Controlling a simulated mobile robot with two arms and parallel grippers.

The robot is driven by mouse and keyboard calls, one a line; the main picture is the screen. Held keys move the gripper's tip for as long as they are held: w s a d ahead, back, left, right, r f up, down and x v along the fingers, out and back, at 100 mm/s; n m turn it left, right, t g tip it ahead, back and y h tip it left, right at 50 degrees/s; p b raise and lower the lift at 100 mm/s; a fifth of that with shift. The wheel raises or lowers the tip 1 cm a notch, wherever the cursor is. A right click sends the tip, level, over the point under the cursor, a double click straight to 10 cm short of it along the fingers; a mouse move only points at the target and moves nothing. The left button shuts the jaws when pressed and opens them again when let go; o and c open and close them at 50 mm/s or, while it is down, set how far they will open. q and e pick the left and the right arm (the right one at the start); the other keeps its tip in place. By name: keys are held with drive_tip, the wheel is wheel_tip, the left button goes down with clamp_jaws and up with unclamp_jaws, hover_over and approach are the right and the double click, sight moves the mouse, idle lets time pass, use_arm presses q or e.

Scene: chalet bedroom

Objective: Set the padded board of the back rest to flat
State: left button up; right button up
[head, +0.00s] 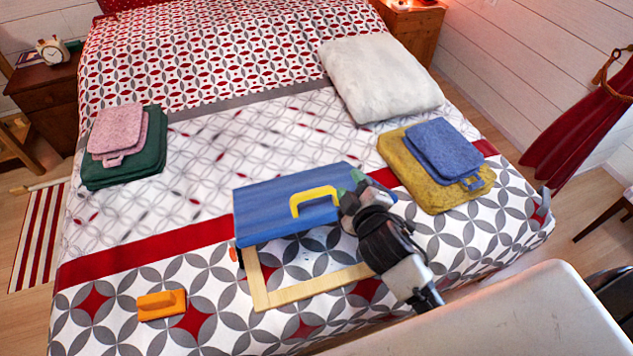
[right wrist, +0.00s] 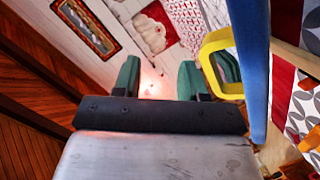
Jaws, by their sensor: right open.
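The back rest lies on the bed, with a blue padded board (head: 270,205) above a light wooden frame (head: 315,289). The board is tilted up from the frame, and its front edge is clear of it. A yellow handle (head: 312,197) stands on the board. My right gripper (head: 350,186) is open at the board's right part, just right of the handle. In the right wrist view, the green fingers (right wrist: 158,80) have nothing between them. The yellow handle (right wrist: 207,62) and the blue board (right wrist: 253,70) are to their right. My left gripper is not in view.
An orange block (head: 161,304) lies left of the frame on the bed. A yellow towel (head: 420,182) with a blue one on top lies right of my gripper. Green and pink towels (head: 120,142) lie at the left, a white pillow (head: 380,78) at the back right.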

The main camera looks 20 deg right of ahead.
drive_tip(key=w+a+r+n+y, duration=0.2)
drive_tip(key=a+r+n+y, duration=0.45)
drive_tip(key=n, duration=0.55)
drive_tip(key=w+a+r+n+y, duration=0.2)
drive_tip(key=a+r+n+y, duration=0.2)
drive_tip(key=r+n+y, duration=0.55)
drive_tip(key=n+g+h, duration=1.1)
drive_tip(key=n+g, duration=0.4)
drive_tip(key=n, duration=0.8)
approach(317, 191)
drive_tip(key=shift+m, duration=0.25)
drive_tip(key=p+x, duration=0.2)
drive_tip(key=x, duration=0.6)
drive_tip(key=shift+w+a+f, duration=0.1)
drive_tip(key=shift+f, duration=0.3)
drive_tip(key=shift+c, duration=0.2)
